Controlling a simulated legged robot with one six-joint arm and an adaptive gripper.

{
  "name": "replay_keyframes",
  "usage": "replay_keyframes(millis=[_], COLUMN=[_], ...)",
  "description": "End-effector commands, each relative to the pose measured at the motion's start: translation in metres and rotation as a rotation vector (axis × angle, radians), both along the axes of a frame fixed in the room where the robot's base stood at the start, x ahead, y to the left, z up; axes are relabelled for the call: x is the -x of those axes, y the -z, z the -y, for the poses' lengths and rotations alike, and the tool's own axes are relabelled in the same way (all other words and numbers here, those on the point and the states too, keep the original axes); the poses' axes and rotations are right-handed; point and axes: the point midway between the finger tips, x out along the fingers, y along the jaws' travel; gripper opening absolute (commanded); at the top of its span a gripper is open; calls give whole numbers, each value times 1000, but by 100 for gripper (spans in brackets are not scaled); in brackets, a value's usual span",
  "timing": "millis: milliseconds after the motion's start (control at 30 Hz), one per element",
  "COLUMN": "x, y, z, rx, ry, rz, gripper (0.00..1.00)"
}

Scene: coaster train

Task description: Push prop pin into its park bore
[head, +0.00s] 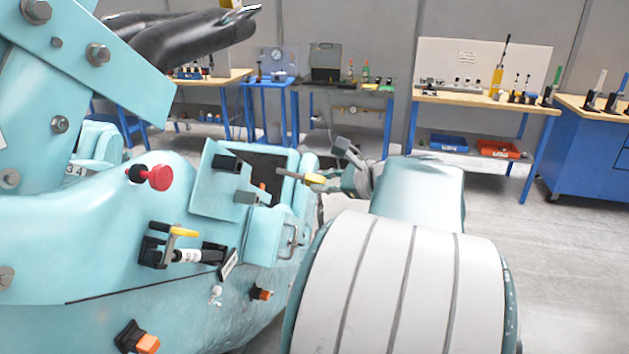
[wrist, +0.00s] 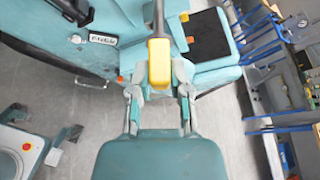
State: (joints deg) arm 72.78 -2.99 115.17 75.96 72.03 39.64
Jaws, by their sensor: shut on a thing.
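A grey rod with a yellow end (head: 315,178), which looks like the prop pin, is held at my gripper (head: 330,183). The rod points left towards the open box on the teal car. In the wrist view the yellow end (wrist: 159,64) sits between the fingers of my gripper (wrist: 160,92), and the grey rod runs away from it to the top edge. My gripper is shut on it. I cannot make out the park bore or whether the rod's tip touches anything.
The teal body has a red knob (head: 160,177), a black latch with yellow handle (head: 184,232) and an open box with a raised flap (head: 220,185). Workbenches (head: 480,98) line the back wall. Grey floor is clear at right.

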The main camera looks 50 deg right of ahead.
Motion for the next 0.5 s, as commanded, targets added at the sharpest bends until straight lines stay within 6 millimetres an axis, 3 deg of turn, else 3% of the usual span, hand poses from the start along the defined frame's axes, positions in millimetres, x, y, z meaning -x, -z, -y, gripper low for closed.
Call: replay_keyframes(millis=[333,500], x=[-1,-14], y=[4,35], z=[2,19], rx=[10,99], ry=[1,11], rz=[2,6], gripper=[0,0])
